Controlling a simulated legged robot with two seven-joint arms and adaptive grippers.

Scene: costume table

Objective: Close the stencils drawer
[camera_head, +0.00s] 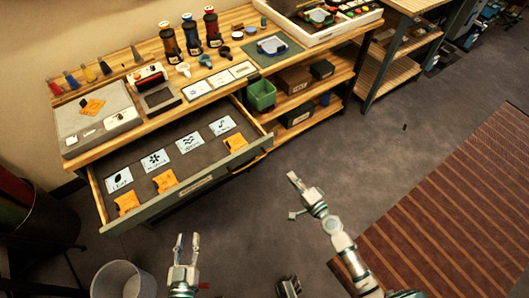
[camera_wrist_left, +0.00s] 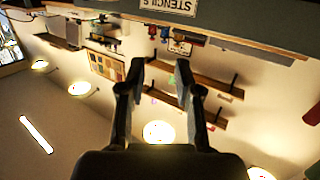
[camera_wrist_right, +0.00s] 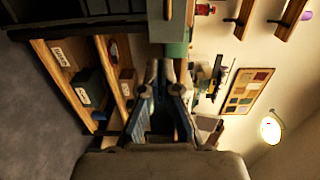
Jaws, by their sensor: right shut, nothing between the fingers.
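The stencils drawer (camera_head: 195,187) stands pulled out from the wooden workbench in the head view. White stencil cards and orange pieces lie in it. Its front panel, with a STENCILS label, also shows at the top of the left wrist view (camera_wrist_left: 225,12). My left gripper (camera_head: 187,240) is open and empty, in front of the drawer and apart from it; its spread fingers show in the left wrist view (camera_wrist_left: 170,75). My right gripper (camera_head: 293,187) is shut and empty, to the right of the drawer front and apart from it.
On the workbench top (camera_head: 150,130) stand bottles, a grey case and small tools. Shelves under it hold a green bin (camera_head: 261,95) and boxes. A clear bin (camera_head: 123,280) stands on the floor at lower left. A striped rug (camera_head: 460,200) lies at right.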

